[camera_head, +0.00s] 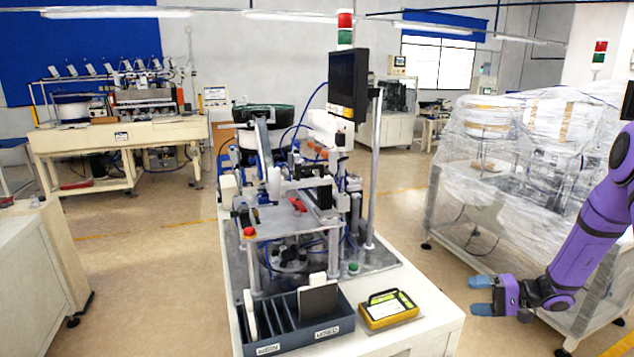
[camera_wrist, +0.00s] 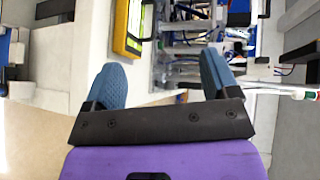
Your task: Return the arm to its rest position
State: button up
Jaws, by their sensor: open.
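My purple arm (camera_head: 592,228) comes in from the right edge of the head view. My gripper (camera_head: 482,295) points left, to the right of the white workbench and apart from it. In the wrist view my gripper (camera_wrist: 163,82) shows two blue fingers spread wide with nothing between them. The jaws are open and empty. Part of the arm is cut off by the frame edge.
The workbench (camera_head: 440,316) carries a bowl feeder machine, a dark sorting bin (camera_head: 330,330) and a yellow-black device (camera_head: 388,309). A plastic-wrapped machine (camera_head: 450,210) stands close behind my arm. Floor shows between it and the bench.

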jog(key=s+a+r+n+g+h, duration=0.15)
jog(key=s+a+r, duration=0.25)
jog(key=r, duration=0.4)
jog(key=s+a+r+n+g+h, duration=0.1)
jog(key=s+a+r+g+h, duration=0.2)
jog(key=r, duration=0.5)
jog(key=s+a+r+n+g+h, duration=0.1)
jog(key=s+a+r+h, duration=0.3)
jog(key=r, duration=0.4)
jog(key=s+r+t+h, duration=0.3)
jog(key=s+r, duration=0.3)
jog(key=s, duration=0.5)
jog(key=s+r+t+h, duration=0.3)
jog(key=s+r, duration=0.2)
jog(key=s, duration=0.6)
jog(key=shift+a+r, duration=0.25)
jog(key=shift+r, duration=0.1)
